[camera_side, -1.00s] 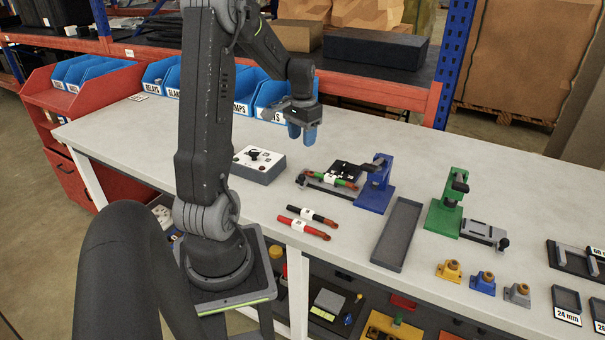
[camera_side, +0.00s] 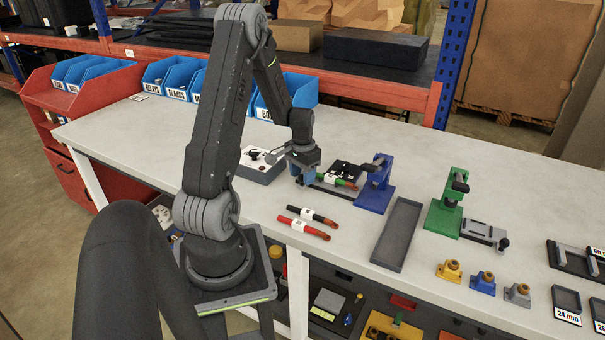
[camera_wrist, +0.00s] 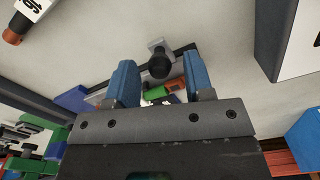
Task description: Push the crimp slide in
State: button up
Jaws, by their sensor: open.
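The blue crimp press (camera_side: 376,193) stands on the bench, with its grey slide (camera_side: 328,191) sticking out to the left. A green cable (camera_side: 334,179) with a reddish lug lies along the slide. A dark round knob (camera_wrist: 159,63) at the slide's outer end shows between my fingers in the wrist view, where part of the green cable (camera_wrist: 153,91) also shows. My gripper (camera_side: 302,176) is open, fingers down, low at the slide's outer end. In the side view the gripper hides the knob. I cannot tell whether a finger touches it.
A control box (camera_side: 256,163) stands just left of my gripper. A black and a red cable (camera_side: 300,226) lie in front. An empty grey tray (camera_side: 398,235) is right of the blue press. A green press (camera_side: 445,207) stands farther right.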

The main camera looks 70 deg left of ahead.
grip_shut()
dwell(0.3)
jog(key=w+d, duration=0.5)
jog(key=shift+w+d+r, duration=0.1)
jog(key=shift+w+d, duration=0.2)
jog(key=shift+w, duration=0.1)
grip_release()
notch_tip(320, 180, up, 14)
dwell(0.6)
